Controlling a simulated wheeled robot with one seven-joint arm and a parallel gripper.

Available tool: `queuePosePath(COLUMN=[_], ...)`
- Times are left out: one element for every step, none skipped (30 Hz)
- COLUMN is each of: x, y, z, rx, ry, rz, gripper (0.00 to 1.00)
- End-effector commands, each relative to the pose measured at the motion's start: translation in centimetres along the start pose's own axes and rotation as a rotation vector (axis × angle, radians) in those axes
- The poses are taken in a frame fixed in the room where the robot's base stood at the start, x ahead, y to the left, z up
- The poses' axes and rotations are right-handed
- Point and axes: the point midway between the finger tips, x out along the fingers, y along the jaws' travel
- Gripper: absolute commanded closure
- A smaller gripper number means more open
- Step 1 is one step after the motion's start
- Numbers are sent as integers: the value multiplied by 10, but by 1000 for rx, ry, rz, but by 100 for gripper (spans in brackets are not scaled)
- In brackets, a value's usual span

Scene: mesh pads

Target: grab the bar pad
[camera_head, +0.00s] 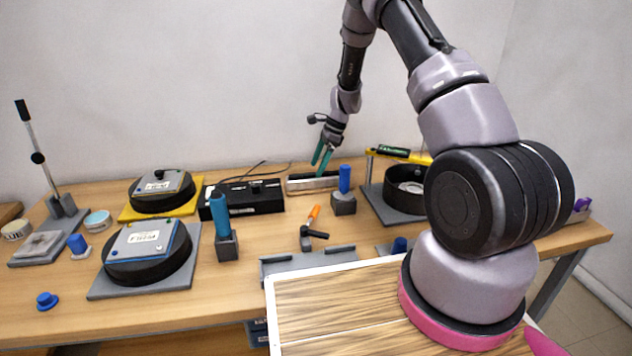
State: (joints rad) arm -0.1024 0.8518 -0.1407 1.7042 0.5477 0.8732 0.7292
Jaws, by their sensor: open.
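My gripper (318,168) has two teal fingers, open and pointing down at the back middle of the table. A long, low silver-grey bar-shaped piece (300,184) lies just below the fingertips; it is the likeliest bar pad, but no label confirms this. The fingertips overlap its top edge in the picture. I cannot tell whether they touch it or hang above it. Nothing shows between the fingers.
A blue-topped post (345,181) stands close right of the bar. A black box (242,201) is to its left. A black ring-shaped fixture (401,190) stands farther right. An orange-handled tool (313,218) lies in front. Two round black units (148,268) (160,203) stand left.

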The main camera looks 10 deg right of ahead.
Motion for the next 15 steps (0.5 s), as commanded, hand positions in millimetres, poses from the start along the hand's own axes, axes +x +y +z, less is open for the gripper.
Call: queuePosePath(x=[9, 14, 20, 24, 27, 30, 31, 31, 31, 31, 31, 31, 31, 30, 30], y=[2, 2, 2, 1, 1, 1, 1, 1, 1, 1, 1, 1, 1, 1, 1], z=[0, -1, -1, 0, 0, 0, -1, -1, -1, -1, -1, 0, 0, 0, -1], rx=[1, 0, -1, 0, 0, 0, -1, -1, -1, -1, -1, -1, -1, -1, -1], ry=[-1, -1, 0, -1, -1, 0, 0, 0, 0, 0, 0, 0, 0, 0, 0], rz=[4, 4, 3, 2, 2, 1, 0, 0, -1, -1, -1, -1, 0, 0, 0], gripper=[7, 7, 7, 7, 7, 7, 7, 7, 7, 7, 7, 7, 15, 27, 42])
